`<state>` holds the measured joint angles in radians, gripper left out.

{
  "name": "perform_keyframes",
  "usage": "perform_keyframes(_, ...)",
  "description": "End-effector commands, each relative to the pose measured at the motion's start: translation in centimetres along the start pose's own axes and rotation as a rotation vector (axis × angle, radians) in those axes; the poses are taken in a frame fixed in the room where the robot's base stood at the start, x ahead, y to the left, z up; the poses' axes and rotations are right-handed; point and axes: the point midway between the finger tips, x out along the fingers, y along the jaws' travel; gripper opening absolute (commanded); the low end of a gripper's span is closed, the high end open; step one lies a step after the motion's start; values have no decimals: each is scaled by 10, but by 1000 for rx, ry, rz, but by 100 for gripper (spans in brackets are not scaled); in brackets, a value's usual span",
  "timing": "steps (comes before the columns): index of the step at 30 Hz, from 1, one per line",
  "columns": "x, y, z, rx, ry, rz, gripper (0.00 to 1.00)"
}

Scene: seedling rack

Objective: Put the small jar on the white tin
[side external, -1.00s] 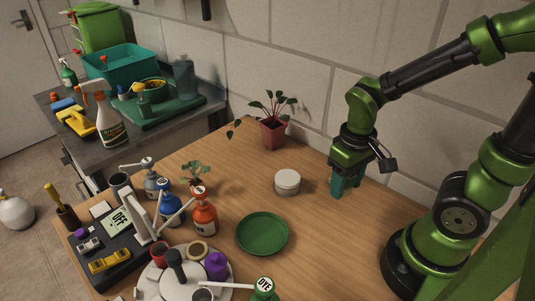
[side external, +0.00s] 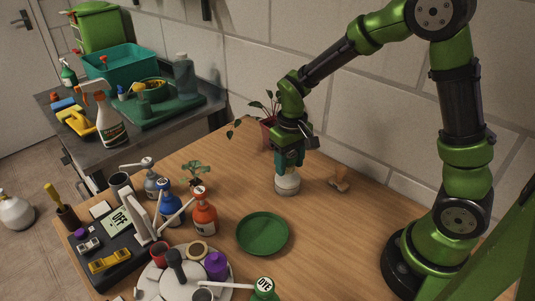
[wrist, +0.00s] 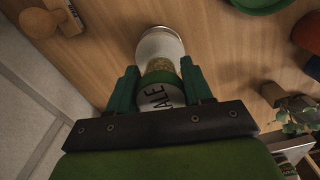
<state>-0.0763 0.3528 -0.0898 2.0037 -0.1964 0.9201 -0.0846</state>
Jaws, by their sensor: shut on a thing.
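The white tin (side external: 287,187) stands upright on the wooden table, and its pale rim also shows in the wrist view (wrist: 158,34). My gripper (side external: 289,171) is directly above the tin, pointing down. In the wrist view, my gripper (wrist: 160,72) is shut on the small jar (wrist: 162,78), which has a green band and a white part with dark letters, partly cut off. The jar overlaps the tin in that view. In the side view my fingers mostly hide the jar, and I cannot tell whether it touches the tin.
A potted plant (side external: 268,136) stands close behind my gripper by the wall. A wooden object (side external: 338,179) lies to the right of the tin. A green plate (side external: 262,233) lies in front. Several bottles, including an orange one (side external: 204,216), stand at left. Table right of the plate is clear.

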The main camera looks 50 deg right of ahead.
Motion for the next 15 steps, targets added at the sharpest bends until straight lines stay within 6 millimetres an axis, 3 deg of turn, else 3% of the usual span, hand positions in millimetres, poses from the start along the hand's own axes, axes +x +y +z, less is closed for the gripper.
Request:
perform_keyframes(4, 18, 0, 0, 0, 0, 0, 18)
perform_keyframes(15, 22, 0, 0, 0, 2, 0, 18)
